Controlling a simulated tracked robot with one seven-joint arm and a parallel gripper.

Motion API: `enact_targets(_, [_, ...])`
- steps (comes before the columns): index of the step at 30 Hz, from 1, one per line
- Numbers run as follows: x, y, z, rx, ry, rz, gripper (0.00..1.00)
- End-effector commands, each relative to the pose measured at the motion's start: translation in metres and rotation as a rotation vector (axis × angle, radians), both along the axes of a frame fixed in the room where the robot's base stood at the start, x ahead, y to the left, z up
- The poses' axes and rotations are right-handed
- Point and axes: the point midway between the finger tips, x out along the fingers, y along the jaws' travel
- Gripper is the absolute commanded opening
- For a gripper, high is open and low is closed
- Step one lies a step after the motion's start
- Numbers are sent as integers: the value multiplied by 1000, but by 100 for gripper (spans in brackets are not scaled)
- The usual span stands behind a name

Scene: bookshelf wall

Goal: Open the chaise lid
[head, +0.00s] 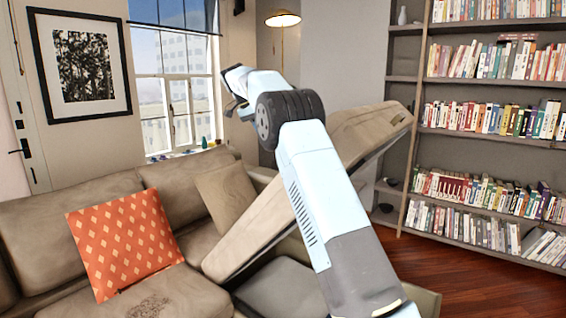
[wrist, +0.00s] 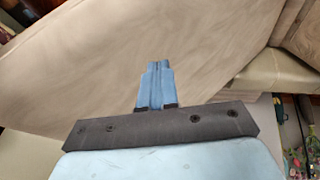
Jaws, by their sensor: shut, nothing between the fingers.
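The chaise lid (head: 257,228) is a beige-brown padded panel in the head view. It is raised and tilted, its low end near the sofa seat and its high end toward the bookshelf. My arm crosses in front of its middle. Below it a dark grey surface (head: 280,289) shows in the open chaise. In the wrist view a broad brown panel, which appears to be the lid (wrist: 170,35), fills most of the picture. My gripper (wrist: 156,65) is shut and empty in front of it. I cannot tell whether the fingertips touch it.
The sofa (head: 95,222) with an orange patterned pillow (head: 125,240) is at left. A full bookshelf (head: 480,92) stands at right, with bare wooden floor (head: 475,280) before it. A floor lamp (head: 282,20) and window (head: 178,85) are behind.

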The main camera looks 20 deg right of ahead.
Motion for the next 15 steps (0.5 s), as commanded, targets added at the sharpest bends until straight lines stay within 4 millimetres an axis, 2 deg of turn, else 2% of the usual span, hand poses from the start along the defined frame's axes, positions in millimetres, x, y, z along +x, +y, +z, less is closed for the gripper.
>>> enact_targets(5, [-2,-11,-19,0,3,-2,0])
enact_targets(15, [-5,-37,-74,0,3,-1,0])
